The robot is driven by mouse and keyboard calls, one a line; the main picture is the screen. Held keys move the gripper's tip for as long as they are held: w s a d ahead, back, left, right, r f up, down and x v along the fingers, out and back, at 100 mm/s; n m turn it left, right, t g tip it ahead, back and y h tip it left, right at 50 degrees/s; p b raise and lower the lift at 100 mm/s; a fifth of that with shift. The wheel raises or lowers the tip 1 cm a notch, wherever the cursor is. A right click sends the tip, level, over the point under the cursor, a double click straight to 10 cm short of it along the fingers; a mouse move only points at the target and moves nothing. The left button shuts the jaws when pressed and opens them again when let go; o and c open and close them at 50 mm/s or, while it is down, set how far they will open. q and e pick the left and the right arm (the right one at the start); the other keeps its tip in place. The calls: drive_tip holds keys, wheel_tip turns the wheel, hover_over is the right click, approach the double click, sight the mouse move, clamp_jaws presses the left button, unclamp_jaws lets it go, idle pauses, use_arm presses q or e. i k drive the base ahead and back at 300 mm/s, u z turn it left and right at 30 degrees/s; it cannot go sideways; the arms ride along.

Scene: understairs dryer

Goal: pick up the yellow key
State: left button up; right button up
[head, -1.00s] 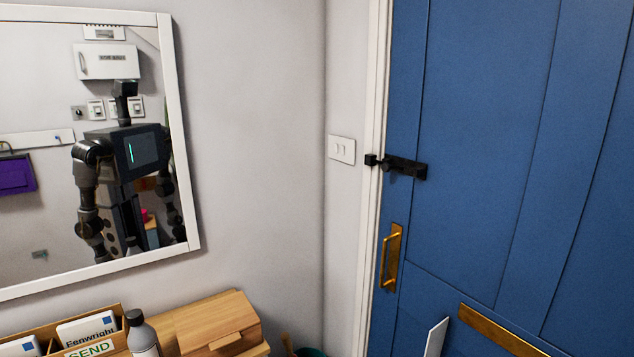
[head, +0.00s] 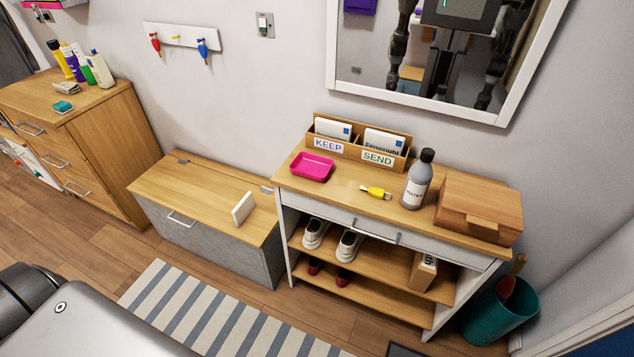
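The yellow key (head: 377,192) lies flat on the wooden top of the console table (head: 336,196), between a pink tray on its left and a grey bottle on its right. Neither of my grippers is in the head view directly. The mirror shows parts of my dark arms, but no gripper state can be read there.
Around the key stand the pink tray (head: 312,167), a KEEP/SEND letter holder (head: 351,149), the bottle (head: 419,180) and a wooden box (head: 478,208). Shoes sit on the shelf below. A low bench (head: 200,190) stands left. A striped rug (head: 215,318) covers the floor in front.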

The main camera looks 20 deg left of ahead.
sight(378, 192)
drive_tip(key=z, duration=2.75)
drive_tip(key=i, duration=0.4)
drive_tip(key=u, duration=2.1)
